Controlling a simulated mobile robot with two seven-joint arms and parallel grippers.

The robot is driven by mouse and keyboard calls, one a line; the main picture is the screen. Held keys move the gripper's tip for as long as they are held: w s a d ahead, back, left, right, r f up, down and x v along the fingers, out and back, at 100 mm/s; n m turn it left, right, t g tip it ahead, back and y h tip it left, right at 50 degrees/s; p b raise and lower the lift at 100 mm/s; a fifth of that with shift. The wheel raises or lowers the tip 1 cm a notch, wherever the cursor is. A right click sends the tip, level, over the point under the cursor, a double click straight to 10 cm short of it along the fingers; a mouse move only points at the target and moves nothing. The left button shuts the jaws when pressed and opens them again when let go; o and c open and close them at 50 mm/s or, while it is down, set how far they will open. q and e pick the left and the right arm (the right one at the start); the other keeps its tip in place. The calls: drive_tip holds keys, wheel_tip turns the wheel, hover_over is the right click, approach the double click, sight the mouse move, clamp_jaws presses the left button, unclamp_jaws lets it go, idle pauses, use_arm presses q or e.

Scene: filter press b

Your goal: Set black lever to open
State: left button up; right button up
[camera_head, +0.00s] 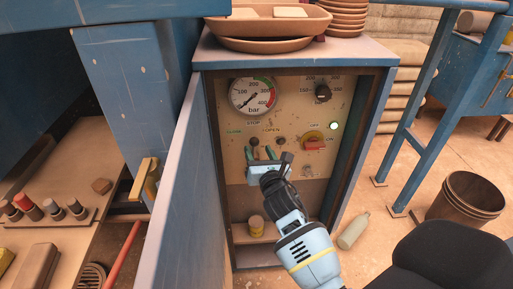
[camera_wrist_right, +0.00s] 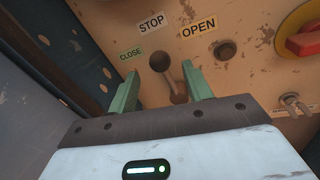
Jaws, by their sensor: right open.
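The black lever (camera_head: 254,142) is on the beige control panel (camera_head: 300,115). In the right wrist view its round dark knob (camera_wrist_right: 160,62) sits under the STOP label, between the CLOSE and OPEN labels, and its stem slants down to the right. My right gripper (camera_head: 263,154) is in front of the panel just below the lever. Its two green fingers (camera_wrist_right: 160,76) are open, one on each side of the lever, with visible gaps to the knob. Whether a finger touches the stem is unclear. My left gripper is not in view.
A dark round knob (camera_wrist_right: 225,50) is under OPEN, right of the lever. A red-and-yellow switch (camera_head: 313,143) is further right, and a pressure gauge (camera_head: 253,95) above. The open blue cabinet door (camera_head: 180,180) stands left. A bottle (camera_head: 354,230) and bucket (camera_head: 468,200) are at right.

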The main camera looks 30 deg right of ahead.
sight(254, 150)
drive_tip(key=shift+x, duration=1.4)
clamp_jaws()
